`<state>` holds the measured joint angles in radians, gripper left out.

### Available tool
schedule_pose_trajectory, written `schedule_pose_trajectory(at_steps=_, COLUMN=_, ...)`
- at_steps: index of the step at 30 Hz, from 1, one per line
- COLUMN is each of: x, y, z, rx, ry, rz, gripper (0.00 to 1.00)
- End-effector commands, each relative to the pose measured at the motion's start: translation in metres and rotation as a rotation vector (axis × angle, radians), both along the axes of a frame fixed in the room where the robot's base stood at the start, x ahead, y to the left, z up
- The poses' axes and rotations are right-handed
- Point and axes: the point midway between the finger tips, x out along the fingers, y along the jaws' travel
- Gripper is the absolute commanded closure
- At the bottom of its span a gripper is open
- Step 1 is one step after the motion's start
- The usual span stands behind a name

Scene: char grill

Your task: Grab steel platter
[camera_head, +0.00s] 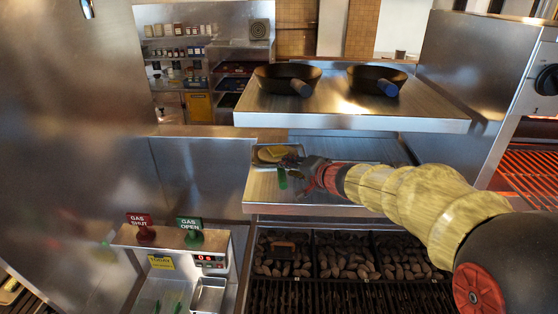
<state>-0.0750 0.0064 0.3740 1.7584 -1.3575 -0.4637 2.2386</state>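A small steel platter (257,163) lies at the left end of the lower steel shelf (258,198). Yellow and brown food pieces (275,153) lie on it. My gripper (292,168) reaches in from the right and is at the platter's front right edge. Its dark fingers overlap that edge in the picture, and I cannot tell whether they touch it or are closed. A small green piece (282,179) shows just below the fingertips. The gripper hides the platter's right front corner.
Two dark pans (287,72) with blue-ended handles stand on the upper shelf (335,109), above the lower one. Below are a charcoal grill (350,257) and a gas control box (178,240). A glowing red grill (530,175) is at the right.

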Motion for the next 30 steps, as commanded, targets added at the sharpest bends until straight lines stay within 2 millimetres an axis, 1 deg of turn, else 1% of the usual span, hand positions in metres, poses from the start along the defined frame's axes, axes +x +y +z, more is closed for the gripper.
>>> schedule_pose_trajectory(at_steps=3, x=0.013, y=0.011, z=-0.009, rx=-0.001, ry=0.000, rz=0.001, gripper=0.72)
schedule_pose_trajectory(at_steps=7, x=0.025, y=0.019, z=-0.014, rx=0.000, ry=-0.001, rz=0.001, gripper=0.72)
schedule_pose_trajectory(at_steps=11, x=0.030, y=0.021, z=-0.016, rx=-0.001, ry=-0.001, rz=0.000, gripper=0.72)
schedule_pose_trajectory(at_steps=17, x=0.030, y=0.021, z=-0.016, rx=-0.001, ry=-0.002, rz=-0.001, gripper=0.72)
schedule_pose_trajectory(at_steps=30, x=0.030, y=0.021, z=-0.016, rx=-0.001, ry=-0.002, rz=-0.001, gripper=0.97)
